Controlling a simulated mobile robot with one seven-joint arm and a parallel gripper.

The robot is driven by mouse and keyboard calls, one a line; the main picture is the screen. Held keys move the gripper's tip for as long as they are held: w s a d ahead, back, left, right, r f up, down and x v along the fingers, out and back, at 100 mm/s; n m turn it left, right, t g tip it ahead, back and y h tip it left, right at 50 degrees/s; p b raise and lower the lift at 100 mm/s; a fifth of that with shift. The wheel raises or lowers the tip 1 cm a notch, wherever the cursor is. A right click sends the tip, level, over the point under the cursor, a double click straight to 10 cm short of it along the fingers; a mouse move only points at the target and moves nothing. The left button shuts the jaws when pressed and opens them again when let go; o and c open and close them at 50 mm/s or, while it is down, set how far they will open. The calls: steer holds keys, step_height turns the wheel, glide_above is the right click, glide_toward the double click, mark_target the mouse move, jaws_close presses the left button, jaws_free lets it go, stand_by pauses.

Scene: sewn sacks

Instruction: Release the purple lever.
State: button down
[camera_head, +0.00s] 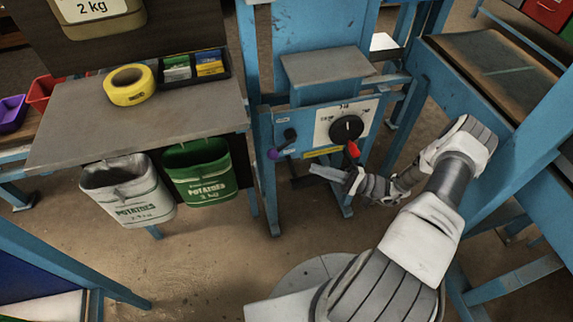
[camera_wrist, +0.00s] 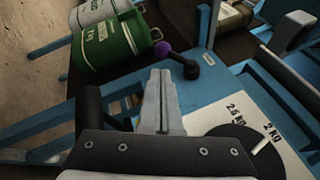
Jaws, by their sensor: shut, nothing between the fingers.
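The purple lever (camera_head: 274,154) is a black arm with a purple ball at its end, on the left part of the blue machine panel (camera_head: 300,136). The ball points left and slightly down in the head view. In the wrist view the purple ball (camera_wrist: 163,48) and black arm lie just beyond my fingertips. My gripper (camera_head: 312,170) is shut and empty. It is below and to the right of the lever, apart from it. In the wrist view my fingers (camera_wrist: 162,75) are together, pointing toward the lever.
Left of the machine hang a green potato sack (camera_head: 200,178) and a white one (camera_head: 128,192). A grey table (camera_head: 75,125) above them holds yellow tape (camera_head: 130,97).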

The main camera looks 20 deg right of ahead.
mark_target(282, 146)
steer(key=f+m+t, duration=0.1)
steer(key=f+t, duration=0.1)
steer(key=f+m+t+b, duration=0.1)
steer(key=f+t, duration=0.1)
steer(key=t, duration=0.1)
steer(key=d+f+m+t+h, duration=0.1)
steer(key=f+m+t, duration=0.1)
steer(key=shift+f+b, duration=0.25)
steer(key=shift+b, duration=0.05)
steer(key=x, duration=0.9)
steer(key=shift+r+b, duration=0.1)
steer(key=shift+b, duration=0.25)
steer(key=a+r, duration=0.2)
steer(key=shift+a, duration=0.25)
steer(key=shift+s+a+r, duration=0.15)
steer(key=shift+a+r, duration=0.3)
steer(key=shift+a, duration=0.1)
